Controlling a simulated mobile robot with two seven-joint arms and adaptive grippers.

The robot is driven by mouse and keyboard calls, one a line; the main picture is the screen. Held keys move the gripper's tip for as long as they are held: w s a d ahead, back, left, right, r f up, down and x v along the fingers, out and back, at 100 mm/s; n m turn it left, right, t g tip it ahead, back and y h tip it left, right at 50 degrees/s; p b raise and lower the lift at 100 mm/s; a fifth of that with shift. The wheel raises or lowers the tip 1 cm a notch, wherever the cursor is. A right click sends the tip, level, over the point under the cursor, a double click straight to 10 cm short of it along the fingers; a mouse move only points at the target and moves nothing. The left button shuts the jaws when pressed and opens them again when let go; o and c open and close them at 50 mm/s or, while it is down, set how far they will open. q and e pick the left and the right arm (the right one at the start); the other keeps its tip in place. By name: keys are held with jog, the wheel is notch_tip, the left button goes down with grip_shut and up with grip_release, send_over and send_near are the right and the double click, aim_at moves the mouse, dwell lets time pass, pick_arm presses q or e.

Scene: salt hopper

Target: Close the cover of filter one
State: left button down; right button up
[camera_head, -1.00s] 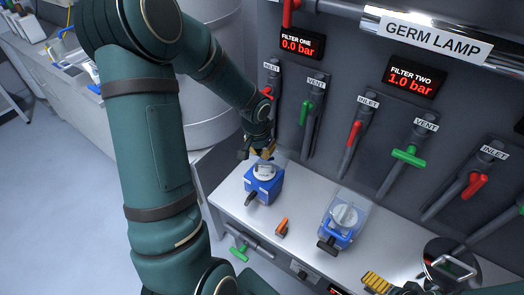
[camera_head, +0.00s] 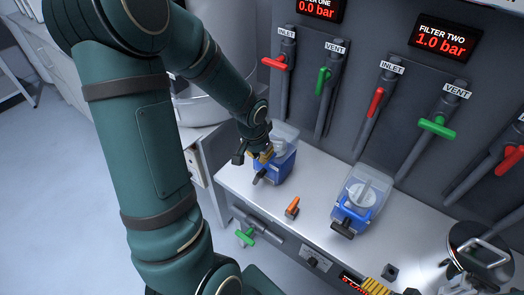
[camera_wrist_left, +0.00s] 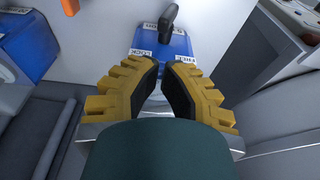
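Filter one (camera_head: 272,168) is the blue box on the steel bench at left, below the FILTER ONE display. A clear cover (camera_head: 286,132) shows at its top, behind my left gripper. The gripper partly hides it, so I cannot tell whether the cover is fully down. My left gripper (camera_head: 256,157) is at the near left side of the box. In the left wrist view, its yellow fingers nearly meet and hold nothing. Their tips point at the blue face with LOCK and FREE labels and a black handle (camera_wrist_left: 170,17). My right gripper (camera_head: 380,287) is cut off at the bottom edge.
Filter two (camera_head: 353,210), with a clear cover over its top, stands to the right. An orange-handled valve (camera_head: 292,208) lies between the filters. Inlet and vent handles line the wall behind. A round metal lid (camera_head: 480,245) is at far right, and a green valve (camera_head: 245,237) is below the bench.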

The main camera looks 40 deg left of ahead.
pick_arm(q)
jog(key=shift+s+f, duration=0.2)
jog(key=shift+f, duration=0.25)
pick_arm(e)
jog(key=shift+w+f, duration=0.1)
jog(key=shift+f, duration=0.3)
pick_arm(q)
jog(key=shift+r, duration=0.1)
